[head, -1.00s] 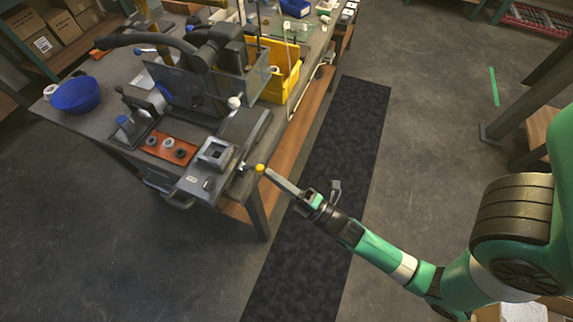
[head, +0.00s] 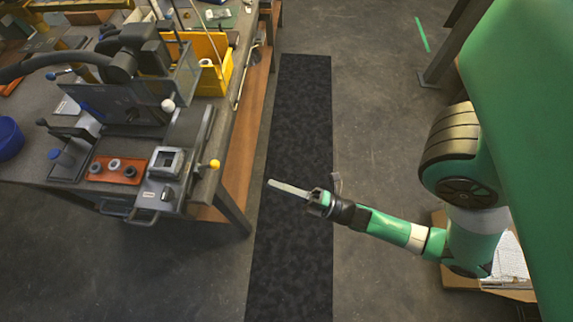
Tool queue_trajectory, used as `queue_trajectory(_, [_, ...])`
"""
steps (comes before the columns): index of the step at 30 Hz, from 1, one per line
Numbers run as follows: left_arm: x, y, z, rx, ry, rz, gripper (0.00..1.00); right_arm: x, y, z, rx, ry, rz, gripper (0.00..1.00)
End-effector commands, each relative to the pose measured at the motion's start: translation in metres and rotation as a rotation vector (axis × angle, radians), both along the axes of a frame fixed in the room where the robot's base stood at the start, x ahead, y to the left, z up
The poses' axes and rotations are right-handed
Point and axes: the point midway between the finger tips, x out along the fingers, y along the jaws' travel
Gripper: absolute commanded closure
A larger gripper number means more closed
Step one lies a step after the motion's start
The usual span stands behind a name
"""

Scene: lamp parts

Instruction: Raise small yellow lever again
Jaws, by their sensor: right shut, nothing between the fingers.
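The small yellow lever knob (head: 214,164) sticks out from the right side of the machine fixture at the front right corner of the workbench. Its short stem reaches back to the grey fixture block (head: 165,165). My right gripper (head: 272,183) is shut and empty. Its fingertips point left toward the knob, over the dark floor mat in the picture, with a clear gap between them and the knob. My left gripper is not in view.
The machine has a lever with a white ball (head: 168,105) and a dark handle. An orange tray (head: 115,170) with several round parts lies left of the block. A yellow bin (head: 208,62) and a blue bowl (head: 8,138) are on the bench (head: 30,165).

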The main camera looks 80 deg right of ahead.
Motion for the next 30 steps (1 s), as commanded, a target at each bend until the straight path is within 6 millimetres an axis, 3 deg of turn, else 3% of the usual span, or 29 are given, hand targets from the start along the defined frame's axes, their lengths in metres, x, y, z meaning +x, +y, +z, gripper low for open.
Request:
queue_trajectory(9, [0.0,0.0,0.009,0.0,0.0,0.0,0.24,-0.017,0.001,-0.001,-0.006,-0.007,-0.009,1.0])
queue_trajectory(30, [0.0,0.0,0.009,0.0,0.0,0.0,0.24,-0.019,0.004,-0.004,0.001,0.0,0.003,1.0])
